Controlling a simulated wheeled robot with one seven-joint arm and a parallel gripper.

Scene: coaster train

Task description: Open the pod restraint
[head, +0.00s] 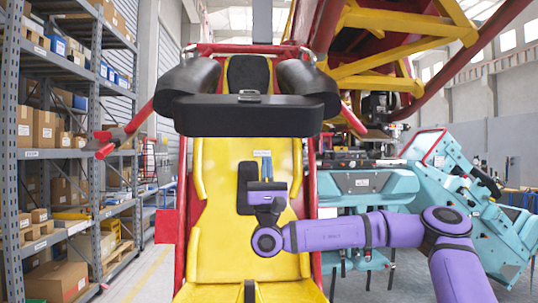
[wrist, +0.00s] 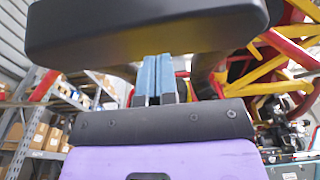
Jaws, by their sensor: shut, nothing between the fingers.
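The pod restraint (head: 248,116) is a black padded bar across the upper part of the yellow seat (head: 215,190). Two thick black shoulder arms run from it up and back over the seat's top. A small grey buckle-like piece sits on its upper edge. In the wrist view the restraint (wrist: 145,30) fills the top as a dark block beyond my fingers. My gripper (head: 266,168) points up in front of the seat back, below the restraint. Its blue fingers (wrist: 156,80) are together and empty. In the head view they appear below the bar, apart from it.
Red side bars (head: 130,128) flank the seat. Teal machines (head: 370,188) stand on the right, under red and yellow track (head: 405,45). Shelves with boxes (head: 60,130) line the left. A strip of floor (head: 150,262) is clear between shelves and seat.

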